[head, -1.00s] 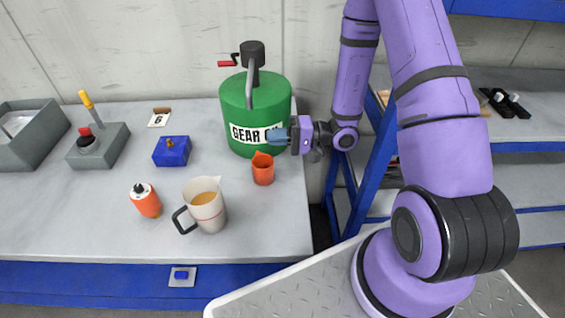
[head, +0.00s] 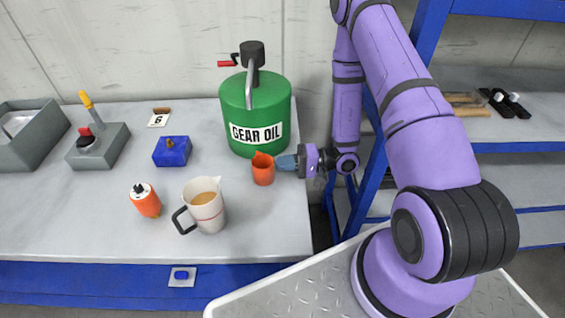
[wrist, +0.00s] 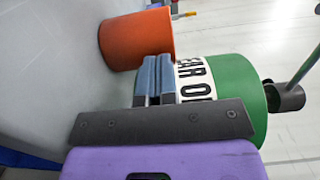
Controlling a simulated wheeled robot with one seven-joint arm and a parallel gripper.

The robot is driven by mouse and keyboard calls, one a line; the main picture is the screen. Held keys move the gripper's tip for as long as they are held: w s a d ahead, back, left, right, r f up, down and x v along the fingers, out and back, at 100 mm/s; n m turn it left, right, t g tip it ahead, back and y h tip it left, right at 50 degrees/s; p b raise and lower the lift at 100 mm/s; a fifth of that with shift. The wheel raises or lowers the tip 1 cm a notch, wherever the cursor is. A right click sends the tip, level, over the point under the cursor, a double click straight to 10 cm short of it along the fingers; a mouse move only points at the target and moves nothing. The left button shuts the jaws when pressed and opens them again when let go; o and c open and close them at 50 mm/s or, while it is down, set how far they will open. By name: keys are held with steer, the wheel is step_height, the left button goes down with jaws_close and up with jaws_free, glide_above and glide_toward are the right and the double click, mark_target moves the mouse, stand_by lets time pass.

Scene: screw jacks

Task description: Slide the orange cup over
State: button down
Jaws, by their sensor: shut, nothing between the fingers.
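The orange cup (head: 263,170) stands upright on the grey bench in front of the green gear oil can (head: 256,112). My gripper (head: 279,162) is low over the bench at the cup's right side, pointing left, its blue fingertips close against the cup. I cannot tell if they touch it. In the wrist view the orange cup (wrist: 135,40) is just beyond the shut fingers (wrist: 155,75), and the green can (wrist: 235,92) is beside them. Nothing is between the fingers.
A measuring jug (head: 207,212) with amber liquid stands left and nearer. An orange bottle (head: 146,200) and a blue block (head: 172,151) are farther left. Bare bench lies directly left of the cup. The bench's right edge is under my wrist.

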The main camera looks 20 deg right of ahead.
mark_target(263, 170)
steer(key=shift+a, duration=0.25)
steer(key=shift+w+a, duration=0.1)
steer(key=shift+x, duration=1.1)
